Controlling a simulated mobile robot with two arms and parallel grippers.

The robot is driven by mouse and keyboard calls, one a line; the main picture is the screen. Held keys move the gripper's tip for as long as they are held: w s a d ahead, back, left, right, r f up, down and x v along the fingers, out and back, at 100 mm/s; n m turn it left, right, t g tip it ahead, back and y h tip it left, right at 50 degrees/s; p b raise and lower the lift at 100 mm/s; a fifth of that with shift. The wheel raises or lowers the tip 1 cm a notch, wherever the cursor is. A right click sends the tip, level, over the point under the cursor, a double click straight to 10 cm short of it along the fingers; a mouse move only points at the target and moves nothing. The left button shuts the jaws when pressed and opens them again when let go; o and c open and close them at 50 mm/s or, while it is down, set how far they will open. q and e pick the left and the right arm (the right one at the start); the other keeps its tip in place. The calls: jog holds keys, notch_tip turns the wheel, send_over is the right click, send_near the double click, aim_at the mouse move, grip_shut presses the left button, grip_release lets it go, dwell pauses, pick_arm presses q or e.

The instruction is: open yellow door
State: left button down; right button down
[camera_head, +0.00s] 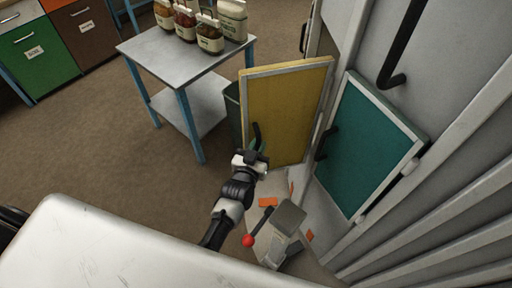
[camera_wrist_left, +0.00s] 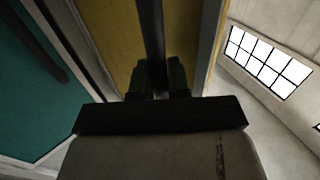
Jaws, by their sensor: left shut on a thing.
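The yellow door (camera_head: 287,110) is a framed panel that stands swung out at an angle from the grey wall, in the middle right of the head view. It also fills the upper middle of the left wrist view (camera_wrist_left: 112,30). Its black bar handle (camera_head: 256,134) is on the face toward me. My left gripper (camera_head: 254,152) is at this handle; in the left wrist view its dark fingers (camera_wrist_left: 158,78) are shut around the handle bar (camera_wrist_left: 152,40). The fingertips are partly hidden behind the handle and wrist in the head view. My right gripper is not in view.
A teal door (camera_head: 362,150) with a black handle is just right of the yellow one. A blue-legged metal table (camera_head: 185,55) with several jars stands left of the yellow door. A red-knobbed lever (camera_head: 249,240) and grey pedestal sit below. Brown floor at left is clear.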

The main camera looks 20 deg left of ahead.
pick_arm(q)
jog(key=shift+d+r, duration=0.15)
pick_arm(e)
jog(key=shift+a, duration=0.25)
pick_arm(q)
jog(key=c, duration=1.1)
grip_release()
jog(key=shift+w+d, duration=0.1)
jog(key=shift+w, duration=0.05)
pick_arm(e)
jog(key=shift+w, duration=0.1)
pick_arm(q)
jog(key=shift+s+f, duration=0.2)
jog(key=shift+s, duration=0.15)
jog(key=s+b, duration=0.2)
jog(key=s, duration=0.8)
jog(key=shift+a, duration=0.2)
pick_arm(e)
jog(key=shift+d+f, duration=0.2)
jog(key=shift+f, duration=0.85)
pick_arm(q)
jog(key=shift+s+a, duration=0.1)
